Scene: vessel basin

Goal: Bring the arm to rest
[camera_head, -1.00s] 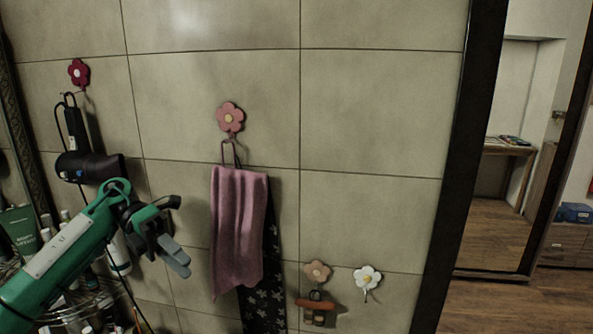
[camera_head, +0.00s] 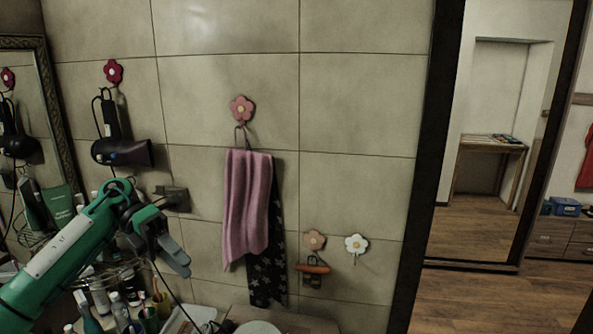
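My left arm is green and comes in from the lower left. Its gripper (camera_head: 176,256) has dark and grey fingers pointing right and down, in front of the tiled wall. I see nothing held in it. The fingers overlap in this view, so their gap cannot be made out. The gripper is left of the pink towel (camera_head: 247,205) and apart from it in the picture. My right gripper is not in view.
A dark hair dryer (camera_head: 122,152) hangs from a red flower hook (camera_head: 112,71) above my arm. A dark starred cloth (camera_head: 267,275) hangs behind the towel. Bottles and cups crowd the lower left below the gripper. A framed mirror (camera_head: 22,75) stands at the left; a doorway opens at the right.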

